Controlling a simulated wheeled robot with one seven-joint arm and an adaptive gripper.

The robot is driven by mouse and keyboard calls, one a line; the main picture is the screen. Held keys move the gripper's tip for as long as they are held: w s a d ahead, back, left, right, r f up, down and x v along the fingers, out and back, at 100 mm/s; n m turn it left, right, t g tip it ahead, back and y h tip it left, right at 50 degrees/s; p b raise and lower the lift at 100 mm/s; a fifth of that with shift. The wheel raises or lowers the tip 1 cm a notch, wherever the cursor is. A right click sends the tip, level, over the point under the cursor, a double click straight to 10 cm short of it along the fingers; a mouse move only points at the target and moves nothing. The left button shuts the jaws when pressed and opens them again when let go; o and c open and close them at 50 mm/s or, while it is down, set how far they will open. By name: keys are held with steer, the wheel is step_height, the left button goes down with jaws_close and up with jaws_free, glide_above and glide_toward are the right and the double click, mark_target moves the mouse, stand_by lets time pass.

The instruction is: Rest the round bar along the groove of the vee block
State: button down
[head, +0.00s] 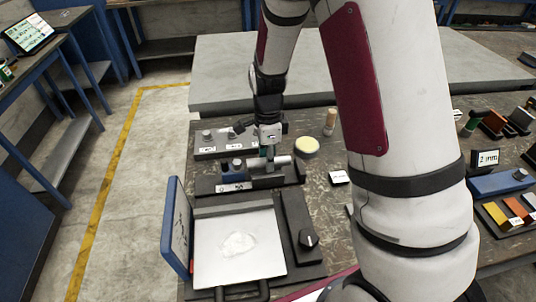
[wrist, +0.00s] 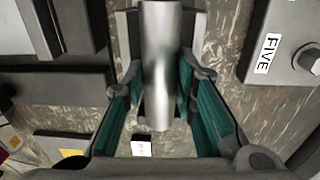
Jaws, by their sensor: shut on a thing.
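The round bar (wrist: 160,65) is a smooth silver cylinder in the wrist view, running up and down the picture between the teal pads of my gripper (wrist: 158,92). My gripper is shut on it. In the head view my gripper (head: 268,158) points down, and the bar (head: 284,161) lies level, crossways under it. Grey block walls, seemingly the vee block (wrist: 126,38), show on both sides of the bar in the wrist view. The bar hides the groove, and I cannot tell whether it touches it.
A dark base (head: 285,176) with a blue block (head: 233,168) lies below my gripper. A tray-like panel (head: 238,245) and a knobbed box (head: 302,235) are in front.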

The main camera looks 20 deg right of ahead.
steer(key=c, duration=1.2)
jaws_free()
steer(key=r, duration=1.2)
steer(key=shift+w, duration=0.25)
steer(key=s+r+n+t, duration=0.2)
steer(key=s+r+n, duration=0.8)
steer(key=s+r, duration=0.2)
steer(key=s+n+t, duration=0.1)
steer(key=s+n, duration=0.2)
steer(key=s, duration=0.1)
steer(key=s+r+n, duration=0.1)
steer(key=s+n, duration=0.2)
steer(key=s, duration=0.1)
steer(key=s+r+n+t, duration=0.1)
steer(key=s+n, duration=0.3)
steer(key=shift+s+d+t+p, duration=0.15)
steer(key=shift+s+t+p, duration=0.1)
steer(key=shift+t+p, duration=0.05)
